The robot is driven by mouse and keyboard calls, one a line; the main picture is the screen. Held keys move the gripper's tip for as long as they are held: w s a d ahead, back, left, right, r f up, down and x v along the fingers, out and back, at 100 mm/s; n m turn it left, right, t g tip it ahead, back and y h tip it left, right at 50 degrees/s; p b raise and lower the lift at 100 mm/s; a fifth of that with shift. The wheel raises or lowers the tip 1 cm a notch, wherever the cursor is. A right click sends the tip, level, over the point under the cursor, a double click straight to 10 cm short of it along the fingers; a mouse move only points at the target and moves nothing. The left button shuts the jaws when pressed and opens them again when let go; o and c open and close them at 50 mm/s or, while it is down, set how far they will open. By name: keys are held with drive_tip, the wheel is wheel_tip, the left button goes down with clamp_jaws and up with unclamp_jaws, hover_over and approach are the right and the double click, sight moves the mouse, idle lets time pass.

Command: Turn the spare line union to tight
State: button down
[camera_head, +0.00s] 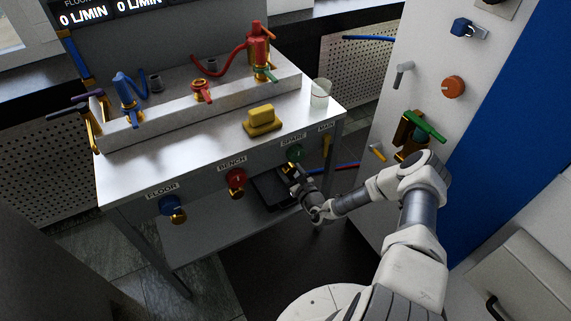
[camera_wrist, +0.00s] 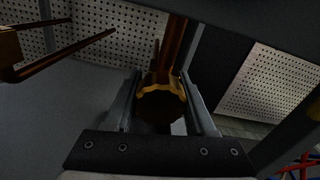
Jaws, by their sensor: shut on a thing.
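The SPARE label (camera_head: 294,139) is on the table's front panel, with a green knob (camera_head: 295,153) below it. Under the knob, my gripper (camera_head: 294,172) reaches up to the spare line union, mostly hidden there. In the wrist view the union (camera_wrist: 161,90) is a round brass piece with a notched rim and a dark face, between the two fingers of my gripper (camera_wrist: 161,102). The fingers are shut on its sides. A copper-coloured pipe (camera_wrist: 174,45) runs behind it. How tight the union is cannot be told.
A red knob (camera_head: 236,177) marked BENCH and a blue knob (camera_head: 173,206) marked FLOOR sit to the left. A yellow block (camera_head: 262,121) and a glass beaker (camera_head: 320,94) stand on the tabletop. A white panel (camera_head: 425,65) with valves stands to the right.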

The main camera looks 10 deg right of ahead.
drive_tip(key=m, duration=0.3)
drive_tip(key=shift+m+p, duration=0.3)
drive_tip(key=shift+c, duration=1.1)
unclamp_jaws()
drive_tip(key=p+v, duration=0.3)
drive_tip(key=v, duration=1.4)
drive_tip(key=shift+s+p, duration=0.2)
drive_tip(key=shift+p, duration=0.2)
